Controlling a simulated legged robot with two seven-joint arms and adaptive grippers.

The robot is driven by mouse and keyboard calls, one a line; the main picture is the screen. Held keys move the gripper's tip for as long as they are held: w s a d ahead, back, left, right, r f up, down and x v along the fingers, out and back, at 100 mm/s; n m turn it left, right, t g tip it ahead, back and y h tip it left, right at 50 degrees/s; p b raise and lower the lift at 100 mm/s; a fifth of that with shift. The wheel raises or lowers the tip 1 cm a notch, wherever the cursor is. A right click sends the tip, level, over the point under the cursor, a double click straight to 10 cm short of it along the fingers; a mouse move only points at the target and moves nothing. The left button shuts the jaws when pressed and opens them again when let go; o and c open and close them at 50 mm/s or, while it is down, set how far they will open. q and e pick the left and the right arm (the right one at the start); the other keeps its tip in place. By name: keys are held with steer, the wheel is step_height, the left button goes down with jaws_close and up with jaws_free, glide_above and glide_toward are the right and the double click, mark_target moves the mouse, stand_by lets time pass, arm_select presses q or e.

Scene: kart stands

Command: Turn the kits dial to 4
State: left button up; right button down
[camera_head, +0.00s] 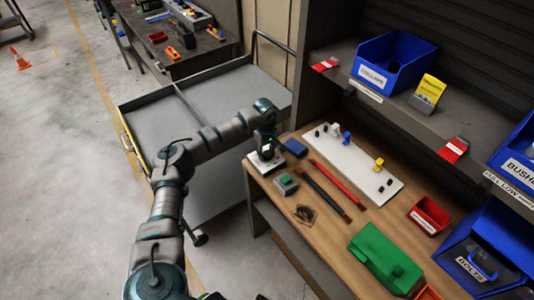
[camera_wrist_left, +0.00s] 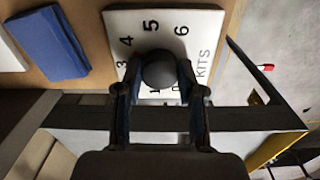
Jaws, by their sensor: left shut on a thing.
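The kits dial is a white plate (camera_head: 257,166) at the near left corner of the wooden bench top. In the left wrist view the plate (camera_wrist_left: 203,50) carries the word KITS and black digits, with 3, 4, 5 and 6 readable. Its dark round knob (camera_wrist_left: 159,70) sits between the fingers of my left gripper (camera_wrist_left: 160,88), which is shut on it. In the head view my left gripper (camera_head: 266,152) stands over the plate and hides the knob. The dial's pointer and lower digits are hidden or unclear. My right gripper is not in view.
A blue block (camera_head: 295,147) and a grey box with a green button (camera_head: 286,184) lie close to the dial. A red bar (camera_head: 340,186), a white board (camera_head: 352,165) and a green case (camera_head: 384,258) are farther right. A grey cart (camera_head: 212,90) stands beside the bench.

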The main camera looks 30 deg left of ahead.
mark_target(265, 153)
arm_select(q)
steer(key=shift+w+a+r+m, duration=0.1)
steer(key=shift+r+m, duration=0.05)
steer(key=shift+m, duration=0.65)
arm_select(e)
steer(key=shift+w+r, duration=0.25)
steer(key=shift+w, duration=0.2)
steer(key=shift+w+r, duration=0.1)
arm_select(q)
steer(key=o, duration=1.1)
steer(key=shift+o, duration=0.2)
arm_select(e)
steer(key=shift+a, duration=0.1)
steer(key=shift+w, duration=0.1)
arm_select(q)
step_height(265, 153, up, 12)
steer(key=shift+a+f, duration=0.2)
